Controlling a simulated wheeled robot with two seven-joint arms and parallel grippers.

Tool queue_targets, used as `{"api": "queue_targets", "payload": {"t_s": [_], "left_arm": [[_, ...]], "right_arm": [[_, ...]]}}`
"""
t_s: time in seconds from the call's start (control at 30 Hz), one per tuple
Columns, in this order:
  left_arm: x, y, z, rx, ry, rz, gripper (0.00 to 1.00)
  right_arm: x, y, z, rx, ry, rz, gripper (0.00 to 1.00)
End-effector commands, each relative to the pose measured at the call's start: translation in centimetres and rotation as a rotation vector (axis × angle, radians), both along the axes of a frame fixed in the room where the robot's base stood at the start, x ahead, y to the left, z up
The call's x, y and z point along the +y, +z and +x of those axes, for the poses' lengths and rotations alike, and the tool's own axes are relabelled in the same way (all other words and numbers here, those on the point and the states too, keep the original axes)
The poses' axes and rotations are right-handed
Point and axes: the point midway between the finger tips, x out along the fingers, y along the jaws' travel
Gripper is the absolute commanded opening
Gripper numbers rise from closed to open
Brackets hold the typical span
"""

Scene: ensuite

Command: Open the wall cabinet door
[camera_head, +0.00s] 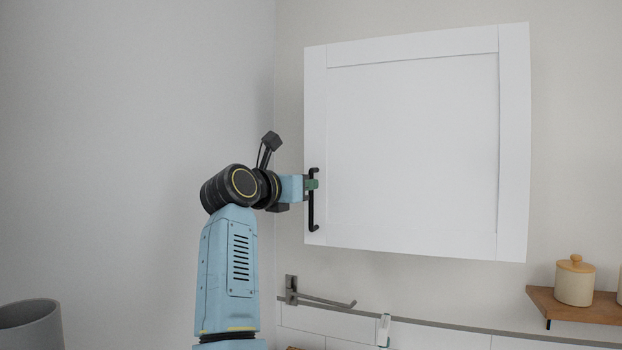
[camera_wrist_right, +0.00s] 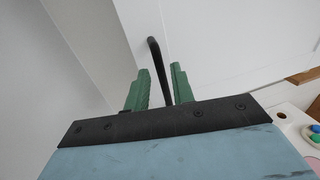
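The white wall cabinet door (camera_head: 415,150) fills the upper right of the head view. No gap shows at its edges, so it looks closed. A black bar handle (camera_head: 311,215) stands upright near its lower left edge. My right gripper (camera_head: 312,184) is at this handle. In the right wrist view, the two green fingers (camera_wrist_right: 161,85) stand one on each side of the black handle (camera_wrist_right: 154,52), with a small gap on both sides. The gripper is open around the bar. My left gripper is not in view.
A grey wall stands close on the left. Below the cabinet are a metal rail (camera_head: 450,327) and a grey bracket arm (camera_head: 320,300). A wooden shelf (camera_head: 575,306) with a lidded jar (camera_head: 575,283) is at lower right. A grey round vessel (camera_head: 32,328) is at lower left.

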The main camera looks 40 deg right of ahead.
Motion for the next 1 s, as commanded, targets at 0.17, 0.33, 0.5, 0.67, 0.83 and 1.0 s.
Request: {"api": "queue_targets", "payload": {"t_s": [0.17,0.33,0.5,0.67,0.83,1.0], "left_arm": [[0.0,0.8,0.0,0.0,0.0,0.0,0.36],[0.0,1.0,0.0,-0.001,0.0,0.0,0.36],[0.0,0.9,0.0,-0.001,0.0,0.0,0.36],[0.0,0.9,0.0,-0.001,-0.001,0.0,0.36],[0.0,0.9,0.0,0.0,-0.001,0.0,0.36],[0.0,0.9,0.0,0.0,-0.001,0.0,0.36]], "right_arm": [[-2.5,0.2,0.7,0.002,-0.001,-0.002,0.24],[-3.5,0.1,1.0,0.0,0.0,-0.001,0.24],[-3.6,0.0,1.0,0.0,0.0,-0.001,0.24],[-3.6,0.0,1.0,0.0,0.0,-0.001,0.18],[-3.6,0.0,1.0,0.0,0.0,-0.001,0.0],[-3.6,0.0,1.0,0.0,0.0,-0.001,0.0]]}}
